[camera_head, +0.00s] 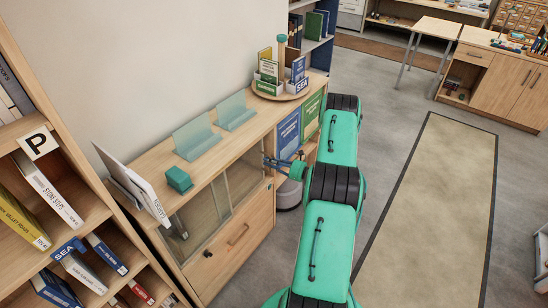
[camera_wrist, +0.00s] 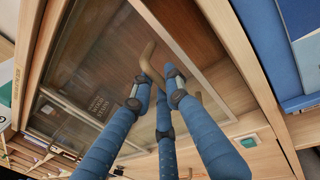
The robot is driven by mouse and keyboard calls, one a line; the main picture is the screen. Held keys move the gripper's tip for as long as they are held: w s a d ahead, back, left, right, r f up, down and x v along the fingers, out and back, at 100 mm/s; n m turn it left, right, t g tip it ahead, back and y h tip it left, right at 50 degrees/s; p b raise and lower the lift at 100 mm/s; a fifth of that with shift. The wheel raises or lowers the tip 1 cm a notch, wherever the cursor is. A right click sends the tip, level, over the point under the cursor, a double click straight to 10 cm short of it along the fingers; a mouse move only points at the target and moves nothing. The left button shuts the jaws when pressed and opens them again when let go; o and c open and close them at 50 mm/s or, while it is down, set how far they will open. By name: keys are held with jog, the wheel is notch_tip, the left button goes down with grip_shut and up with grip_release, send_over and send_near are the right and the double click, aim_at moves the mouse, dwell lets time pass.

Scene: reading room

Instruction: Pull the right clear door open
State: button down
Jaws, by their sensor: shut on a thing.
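The door has a curved tan handle (camera_wrist: 148,57). My gripper (camera_wrist: 160,88) has blue, padded fingers and is shut on this handle; the fingers partly hide it. In the head view my gripper (camera_head: 276,162) is at the right edge of the door. I cannot tell how far the door stands from its frame.
Blue and green binders (camera_head: 289,134) stand at right. Teal holders (camera_head: 196,137) and a carousel (camera_head: 283,91) stand on top.

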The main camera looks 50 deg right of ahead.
jog(key=a+p, duration=0.3)
jog(key=a, duration=1.9)
jog(key=c, duration=1.8)
grip_release()
jog(key=shift+o, duration=0.2)
jog(key=shift+s, duration=0.1)
jog(key=s+d, duration=0.2)
jog(key=s, duration=0.9)
jog(key=shift+s+d, duration=0.2)
jog(key=shift+s, duration=0.1)
